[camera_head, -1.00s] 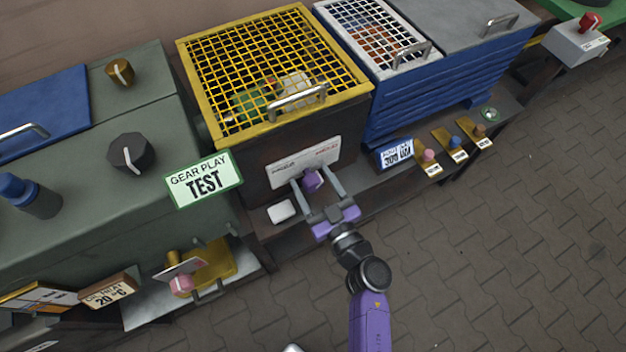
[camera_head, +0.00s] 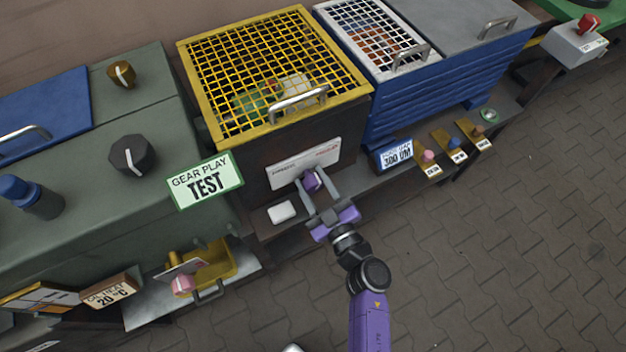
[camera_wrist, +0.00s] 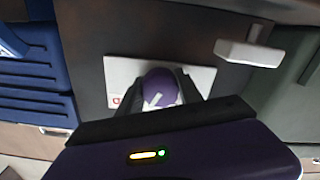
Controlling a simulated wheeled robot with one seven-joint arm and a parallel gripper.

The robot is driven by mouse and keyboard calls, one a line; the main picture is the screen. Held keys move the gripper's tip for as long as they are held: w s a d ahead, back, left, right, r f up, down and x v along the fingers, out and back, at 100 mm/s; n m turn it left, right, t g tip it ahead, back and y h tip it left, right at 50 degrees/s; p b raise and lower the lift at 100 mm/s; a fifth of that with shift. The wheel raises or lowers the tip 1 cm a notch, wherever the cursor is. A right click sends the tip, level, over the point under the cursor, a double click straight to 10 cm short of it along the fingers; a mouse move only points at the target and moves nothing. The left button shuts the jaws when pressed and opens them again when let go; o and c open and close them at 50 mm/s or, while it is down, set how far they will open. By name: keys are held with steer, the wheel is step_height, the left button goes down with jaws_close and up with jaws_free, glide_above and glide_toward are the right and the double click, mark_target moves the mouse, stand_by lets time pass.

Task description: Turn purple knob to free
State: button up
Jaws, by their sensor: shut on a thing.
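The purple knob (camera_head: 312,181) sits on a white label plate (camera_head: 290,168) on the dark front of the box with the yellow mesh lid. My gripper (camera_head: 316,187) reaches it from the front, with one finger on each side, shut on the knob. In the wrist view the purple knob (camera_wrist: 160,88) shows a pale pointer line, tilted, between the two dark fingers (camera_wrist: 160,100). The print on the white plate (camera_wrist: 118,75) is mostly hidden or too small to read.
The "GEAR PLAY TEST" sign (camera_head: 205,180) stands to the left. A blue "300 UM" sign (camera_head: 395,154) and several small knobs on yellow plates (camera_head: 443,142) are to the right. The paved floor in front is clear.

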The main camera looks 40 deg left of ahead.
steer(key=n, duration=0.6)
steer(key=n+b, duration=0.1)
steer(key=n, duration=0.6)
stand_by(0.5)
steer(key=o, duration=1.4)
steer(key=shift+c, duration=0.2)
steer(key=v, duration=0.8)
steer(key=shift+p, duration=0.3)
